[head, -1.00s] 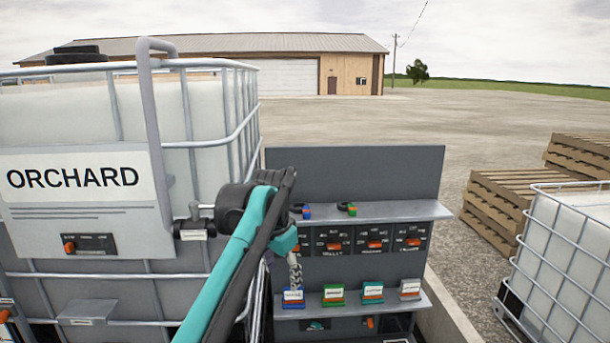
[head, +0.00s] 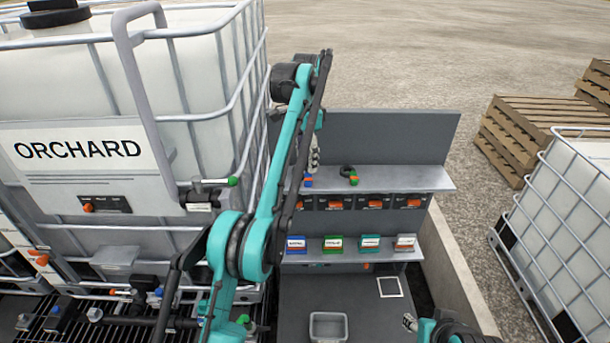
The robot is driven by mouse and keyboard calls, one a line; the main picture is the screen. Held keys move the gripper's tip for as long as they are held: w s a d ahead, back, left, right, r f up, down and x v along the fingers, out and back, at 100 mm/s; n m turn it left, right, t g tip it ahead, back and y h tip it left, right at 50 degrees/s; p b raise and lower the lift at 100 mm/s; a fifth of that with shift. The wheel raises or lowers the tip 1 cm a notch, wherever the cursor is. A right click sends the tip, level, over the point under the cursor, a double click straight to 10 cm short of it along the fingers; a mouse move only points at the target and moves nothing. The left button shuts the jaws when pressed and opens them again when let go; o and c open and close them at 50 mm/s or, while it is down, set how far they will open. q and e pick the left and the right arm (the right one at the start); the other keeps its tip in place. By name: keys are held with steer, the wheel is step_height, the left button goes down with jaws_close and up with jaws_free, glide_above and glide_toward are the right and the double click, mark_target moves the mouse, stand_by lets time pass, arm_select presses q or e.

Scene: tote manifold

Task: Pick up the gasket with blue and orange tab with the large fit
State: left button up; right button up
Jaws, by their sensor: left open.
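The gasket with the blue tab (head: 308,182) lies at the left end of the upper shelf; its ring is mostly hidden by my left gripper. In the earlier view its tab also shows orange. My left gripper (head: 314,164) is open and points down at this gasket, just above or around it; I cannot tell if they touch. A second gasket (head: 349,172), a black ring with a green and orange tab, lies on the shelf to the right. My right gripper (head: 410,322) shows small at the bottom edge, away from the shelf; its jaws are unclear.
The upper shelf (head: 415,179) is clear on its right. Below are orange-marked panels and a lower shelf (head: 345,257) with several coloured label boxes. A grey bin (head: 328,327) stands in front. The ORCHARD tote (head: 90,255) with its metal cage stands close on the left.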

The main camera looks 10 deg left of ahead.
mark_target(305, 177)
arm_select(q)
step_height(305, 177, down, 5)
steer(key=shift+a+r+b, duration=0.1)
steer(key=shift+r+b, duration=0.1)
steer(key=shift+b, duration=0.2)
steer(key=shift+s+f, duration=0.2)
steer(key=shift+f, duration=0.4)
steer(key=shift+w+f, duration=0.1)
steer(key=c, duration=0.7)
